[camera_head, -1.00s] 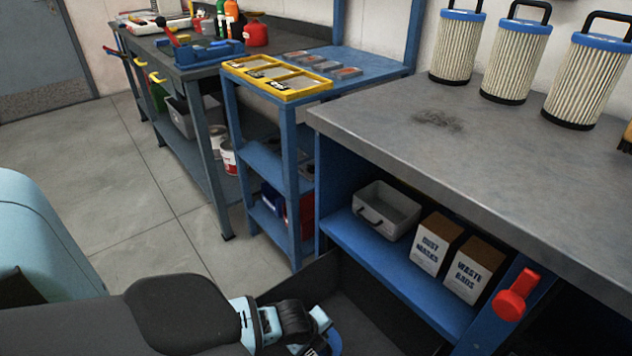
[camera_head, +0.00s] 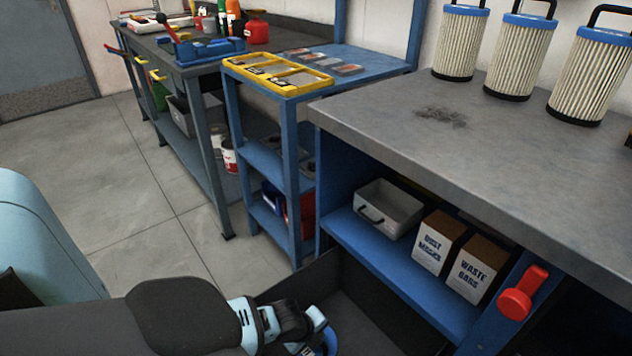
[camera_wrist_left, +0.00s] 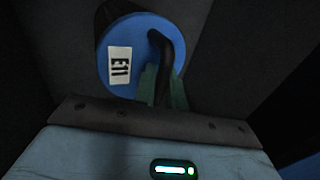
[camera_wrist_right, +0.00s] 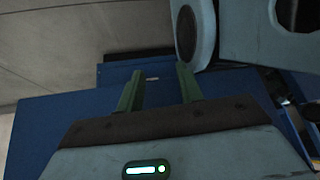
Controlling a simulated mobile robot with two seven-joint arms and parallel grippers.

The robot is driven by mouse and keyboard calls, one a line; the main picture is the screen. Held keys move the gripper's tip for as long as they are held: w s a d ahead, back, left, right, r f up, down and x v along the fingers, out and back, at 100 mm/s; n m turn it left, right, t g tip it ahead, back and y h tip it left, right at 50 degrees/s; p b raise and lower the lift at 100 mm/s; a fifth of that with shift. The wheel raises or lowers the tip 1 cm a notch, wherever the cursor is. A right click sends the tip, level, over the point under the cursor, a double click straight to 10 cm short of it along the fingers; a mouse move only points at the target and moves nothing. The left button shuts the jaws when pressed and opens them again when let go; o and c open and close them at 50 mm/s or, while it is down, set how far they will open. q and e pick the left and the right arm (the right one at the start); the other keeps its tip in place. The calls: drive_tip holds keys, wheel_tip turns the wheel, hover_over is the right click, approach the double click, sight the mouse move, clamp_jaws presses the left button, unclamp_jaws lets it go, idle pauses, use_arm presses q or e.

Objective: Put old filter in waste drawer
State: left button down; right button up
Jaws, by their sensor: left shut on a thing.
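The old filter (camera_wrist_left: 118,62) has a blue end cap with a white "E11" label and a black loop handle. In the left wrist view my left gripper (camera_wrist_left: 162,74) is shut on that handle. In the head view the gripper (camera_head: 316,332) is at the bottom edge, with part of the blue cap (camera_head: 331,338) beside it. The filter is over or inside the dark open waste drawer (camera_head: 390,318); its depth there is unclear and its body is mostly hidden. My right gripper (camera_wrist_right: 158,88) is open and empty in the right wrist view, in front of a blue surface.
Several clean filters (camera_head: 516,58) stand on the grey bench top (camera_head: 480,130). The shelf below holds a grey bin (camera_head: 388,207) and two boxes (camera_head: 440,243). A red handle (camera_head: 523,293) sticks out at the bench's front. Open floor (camera_head: 130,200) lies to the left.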

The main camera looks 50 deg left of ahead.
use_arm(q)
drive_tip(key=c, duration=1.8)
unclamp_jaws()
drive_tip(key=shift+f, duration=0.1)
drive_tip(key=o, duration=0.3)
drive_tip(key=shift+o, duration=0.2)
drive_tip(key=shift+r, duration=0.25)
drive_tip(key=p+v, duration=0.2)
drive_tip(key=v, duration=0.3)
drive_tip(key=shift+s+r, duration=0.15)
drive_tip(key=shift+r, duration=0.2)
drive_tip(key=p+v, duration=0.2)
drive_tip(key=v, duration=0.4)
